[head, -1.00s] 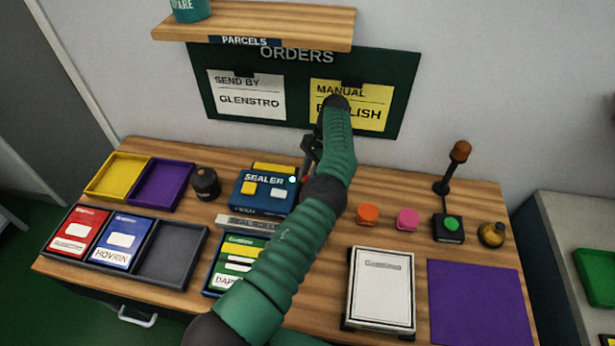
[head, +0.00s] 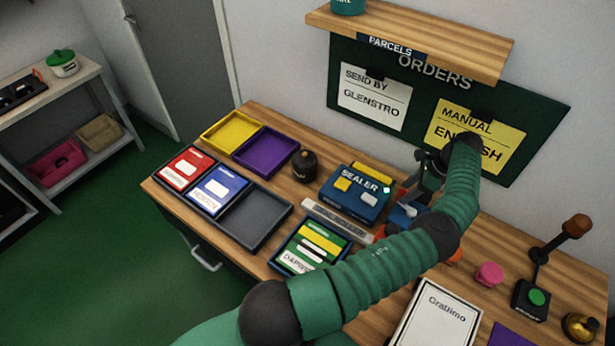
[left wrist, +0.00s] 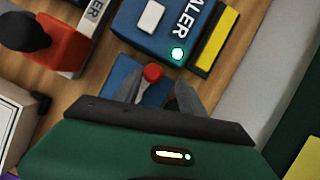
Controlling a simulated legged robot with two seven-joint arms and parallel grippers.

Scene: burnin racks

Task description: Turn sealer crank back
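The blue sealer (head: 352,209) sits on the wooden bench, its label facing up and a small green light (head: 386,190) at its right corner. It also shows in the left wrist view (left wrist: 140,35). A red knob (left wrist: 153,72), apparently the crank's, stands over a blue part (left wrist: 122,72) beside the sealer. My left gripper (left wrist: 155,88) is open, with its fingers apart on either side of the knob. I cannot tell whether either finger touches it. In the head view my left gripper (head: 408,188) is right of the sealer, and my arm hides much of that area. My right gripper is not in view.
A green packet (head: 310,248) and a grey strip (head: 338,220) lie in front of the sealer. A dark round pot (head: 304,166) stands left of it. A shelf (head: 410,40) overhangs behind. A pink knob (head: 489,274) and a green-button box (head: 531,299) stand to the right.

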